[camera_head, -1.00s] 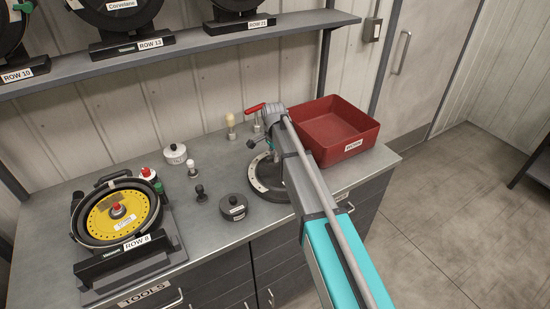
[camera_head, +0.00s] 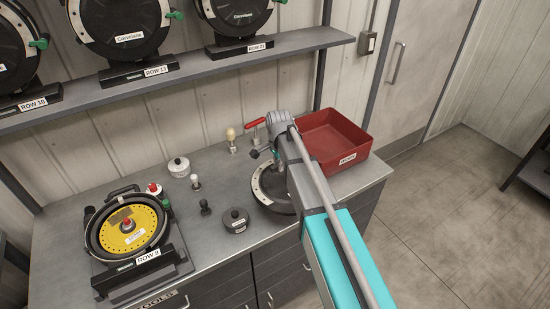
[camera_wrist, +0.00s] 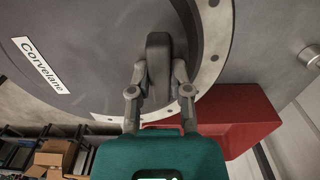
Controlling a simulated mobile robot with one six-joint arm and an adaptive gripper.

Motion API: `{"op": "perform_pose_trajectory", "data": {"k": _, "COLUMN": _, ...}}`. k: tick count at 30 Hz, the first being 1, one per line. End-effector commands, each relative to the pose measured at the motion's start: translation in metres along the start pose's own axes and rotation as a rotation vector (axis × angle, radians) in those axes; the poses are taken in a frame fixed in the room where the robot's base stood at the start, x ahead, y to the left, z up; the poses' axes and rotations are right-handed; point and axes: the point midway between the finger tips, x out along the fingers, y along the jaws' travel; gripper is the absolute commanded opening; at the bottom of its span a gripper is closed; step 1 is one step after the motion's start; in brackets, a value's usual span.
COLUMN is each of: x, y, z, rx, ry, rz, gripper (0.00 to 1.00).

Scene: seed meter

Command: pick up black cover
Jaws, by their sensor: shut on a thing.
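The black cover (camera_head: 268,184) is a round dark disc with a pale dotted rim, at the middle of the bench in the head view. My arm hides its right part. In the wrist view the cover (camera_wrist: 95,75) fills the upper left, with a white "Corvelane" label. Its dark upright handle (camera_wrist: 158,55) stands between the two fingers of my gripper (camera_wrist: 160,80), which is shut on it. In the head view the fingers are mostly hidden behind my arm. I cannot tell whether the cover touches the bench.
A red bin (camera_head: 357,140) stands right behind the cover. A dark round pot (camera_head: 235,220), small knobs and a white lidded pot (camera_head: 179,167) lie to the left. A yellow-disc seed meter (camera_head: 128,228) stands at far left. A shelf (camera_head: 250,62) with meters runs above.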

Motion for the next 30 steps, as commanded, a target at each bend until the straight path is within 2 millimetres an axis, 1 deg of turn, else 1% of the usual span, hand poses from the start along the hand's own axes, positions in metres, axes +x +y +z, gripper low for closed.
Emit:
{"op": "perform_pose_trajectory", "data": {"k": 1, "x": -0.009, "y": 0.016, "z": 0.004, "rx": 0.0, "ry": 0.0, "rz": 0.0, "gripper": 0.0}}
{"op": "perform_pose_trajectory", "data": {"k": 3, "x": -0.014, "y": 0.028, "z": 0.007, "rx": 0.0, "ry": 0.0, "rz": 0.0, "gripper": 0.0}}
{"op": "perform_pose_trajectory", "data": {"k": 7, "x": -0.022, "y": 0.045, "z": 0.012, "rx": 0.0, "ry": 0.0, "rz": 0.0, "gripper": 0.0}}
{"op": "perform_pose_trajectory", "data": {"k": 12, "x": -0.027, "y": 0.059, "z": 0.015, "rx": 0.0, "ry": 0.0, "rz": 0.0, "gripper": 0.0}}
{"op": "perform_pose_trajectory", "data": {"k": 18, "x": -0.029, "y": 0.065, "z": 0.017, "rx": 0.0, "ry": 0.0, "rz": 0.0, "gripper": 0.0}}
{"op": "perform_pose_trajectory", "data": {"k": 30, "x": -0.029, "y": 0.065, "z": 0.017, "rx": 0.0, "ry": 0.0, "rz": 0.0, "gripper": 0.0}}
